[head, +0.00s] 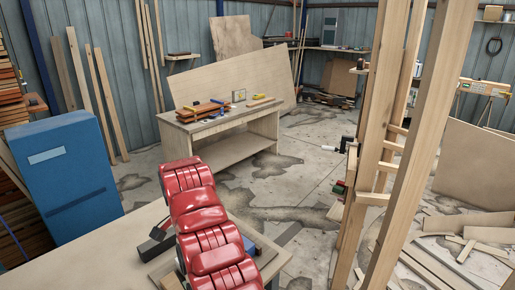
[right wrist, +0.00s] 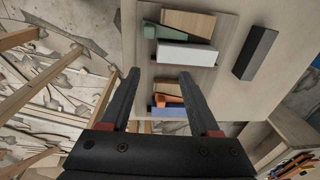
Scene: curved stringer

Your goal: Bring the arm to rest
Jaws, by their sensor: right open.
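My red arm (head: 205,215) stands over the near bench (head: 80,245) in the head view and hides much of its right end. In the right wrist view my right gripper (right wrist: 158,75) is open, its two black fingers apart with nothing gripped between them. Beyond and below the fingers is a pale board (right wrist: 215,90) with a wooden block, a green tool (right wrist: 163,32), a light grey block (right wrist: 186,54) and an orange tool (right wrist: 170,101). A dark bar (right wrist: 256,53) lies to their right. My left gripper is not in view.
Upright timber posts (head: 372,150) stand at the right, with loose boards (head: 470,235) on the floor. A blue cabinet (head: 65,175) stands at the left. A workbench (head: 222,125) with clamps is behind. Concrete floor (head: 300,160) lies open between them.

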